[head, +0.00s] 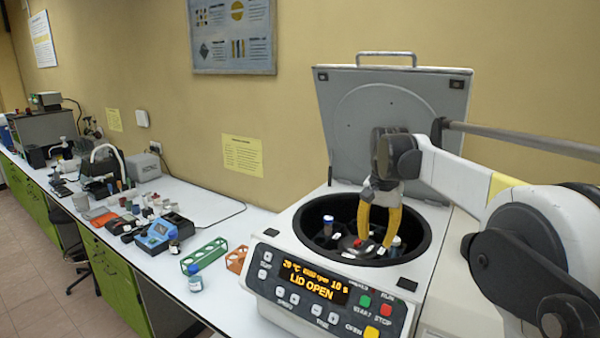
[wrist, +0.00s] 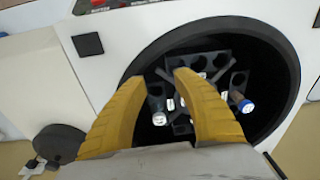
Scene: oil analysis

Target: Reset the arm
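My gripper (head: 377,222) has yellow fingers and points down into the open bowl of the centrifuge (head: 300,312). In the wrist view the two fingers of my gripper (wrist: 181,85) stand apart with a gap between the tips and nothing held in it. The rotor inside the bowl carries tubes.
The centrifuge lid (head: 395,115) stands raised behind the bowl, and the display reads LID OPEN. A green rack (head: 204,255), an orange rack (head: 237,259) and a bottle (head: 195,279) stand left of the centrifuge. The bench farther left is crowded with instruments.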

